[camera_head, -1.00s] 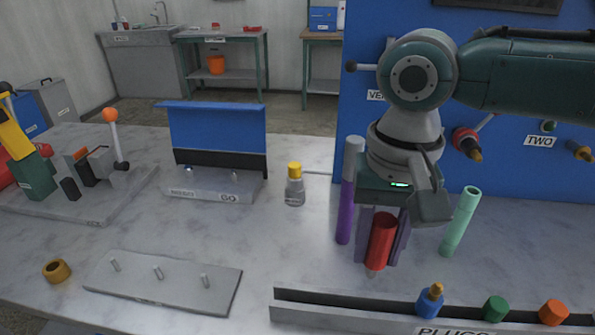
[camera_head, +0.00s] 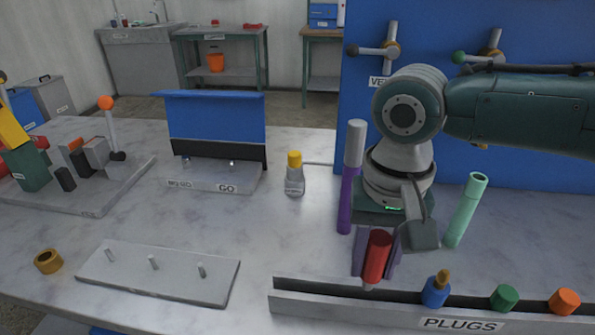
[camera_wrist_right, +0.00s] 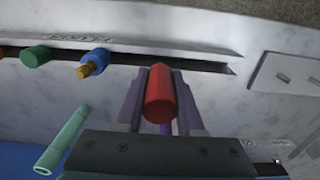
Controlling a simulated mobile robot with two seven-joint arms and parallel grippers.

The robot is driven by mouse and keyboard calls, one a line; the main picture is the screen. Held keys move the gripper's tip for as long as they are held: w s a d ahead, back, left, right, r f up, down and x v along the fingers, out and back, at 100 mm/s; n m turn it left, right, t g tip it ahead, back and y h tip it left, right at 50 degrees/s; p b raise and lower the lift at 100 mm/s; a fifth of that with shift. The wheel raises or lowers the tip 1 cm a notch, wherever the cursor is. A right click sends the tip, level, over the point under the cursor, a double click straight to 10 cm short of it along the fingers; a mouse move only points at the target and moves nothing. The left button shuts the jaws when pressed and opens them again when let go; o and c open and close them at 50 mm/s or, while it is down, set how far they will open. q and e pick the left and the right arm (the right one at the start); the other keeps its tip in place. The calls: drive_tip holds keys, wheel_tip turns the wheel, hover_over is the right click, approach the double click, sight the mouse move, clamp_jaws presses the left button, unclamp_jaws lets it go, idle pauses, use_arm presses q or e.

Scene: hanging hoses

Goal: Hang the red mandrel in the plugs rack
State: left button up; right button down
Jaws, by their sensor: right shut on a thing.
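The red mandrel (camera_head: 377,256) is a short red cylinder between the purple-grey fingers of my right gripper (camera_head: 375,262). The gripper is shut on it and holds it just behind the left part of the plugs rack. In the right wrist view the mandrel (camera_wrist_right: 160,93) sits between the two fingers, its end towards the rack slot. The plugs rack (camera_head: 325,300) is a long grey rail with a dark slot and a PLUGS label. Blue (camera_head: 435,291), green (camera_head: 505,297) and orange (camera_head: 564,301) plugs sit in its right part. The slot's left part is empty. My left gripper is not in view.
A purple hose with a grey end (camera_head: 347,190) stands left of my right gripper, and a mint hose (camera_head: 466,210) leans to its right. A yellow-capped bottle (camera_head: 294,175), a pegged grey plate (camera_head: 130,275) and a brass ring (camera_head: 48,261) are further left. A blue panel (camera_head: 510,150) stands behind.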

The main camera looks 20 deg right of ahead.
sight(366, 289)
drive_tip(key=shift+r, duration=0.1)
idle(0.3)
drive_tip(key=shift+p, duration=0.4)
idle(0.5)
drive_tip(key=shift+p, duration=0.4)
idle(0.5)
drive_tip(key=shift+p, duration=0.35)
drive_tip(key=shift+f+b, duration=1.45)
drive_tip(key=shift+f, duration=0.75)
